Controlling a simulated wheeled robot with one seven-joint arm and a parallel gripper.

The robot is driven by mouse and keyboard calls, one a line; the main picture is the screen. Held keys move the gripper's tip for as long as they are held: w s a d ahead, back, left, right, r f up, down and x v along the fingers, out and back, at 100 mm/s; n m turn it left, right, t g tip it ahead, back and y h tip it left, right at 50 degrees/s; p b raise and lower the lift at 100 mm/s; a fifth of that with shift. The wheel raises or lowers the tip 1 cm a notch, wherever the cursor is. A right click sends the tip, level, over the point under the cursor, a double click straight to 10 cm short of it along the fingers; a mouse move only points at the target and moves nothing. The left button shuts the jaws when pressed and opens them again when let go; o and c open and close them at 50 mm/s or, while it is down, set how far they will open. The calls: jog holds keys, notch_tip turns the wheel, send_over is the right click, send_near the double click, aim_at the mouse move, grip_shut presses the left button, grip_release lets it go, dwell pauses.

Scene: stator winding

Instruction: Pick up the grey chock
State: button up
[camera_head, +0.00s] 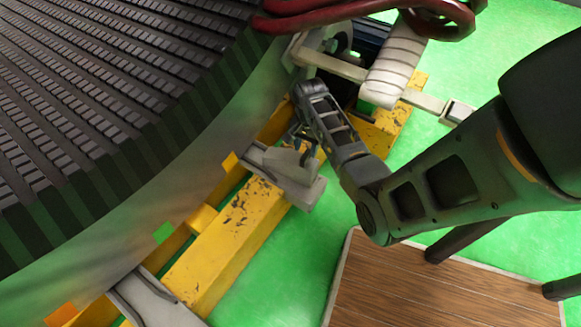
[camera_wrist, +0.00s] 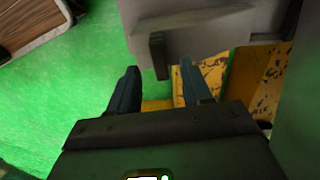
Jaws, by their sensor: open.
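The grey chock (camera_head: 295,185) sits on a yellow beam beside the large curved stator. My gripper (camera_head: 303,140) is just above its upper end, and the fingers partly overlap it in the head view. In the wrist view, a grey block (camera_wrist: 205,30) that appears to be the chock fills the upper middle. A dark upright tab (camera_wrist: 159,55) on it stands between the fingertips of my gripper (camera_wrist: 158,68). The fingers are apart with nothing clamped. I cannot tell whether either finger touches the chock.
The stator (camera_head: 110,110) curves along the left, close to my gripper. Yellow beams (camera_head: 225,245) run below it. A second grey piece (camera_head: 150,300) lies at lower left. Red cables (camera_head: 350,12) and a pale wrapped cylinder (camera_head: 393,70) are above. A wooden-topped table (camera_head: 430,285) stands at lower right.

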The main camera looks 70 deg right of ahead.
aim_at(306, 154)
notch_tip(306, 154, down, 4)
jog(key=shift+f+b, duration=0.2)
jog(key=shift+b, duration=0.7)
jog(key=shift+r, duration=0.1)
grip_shut()
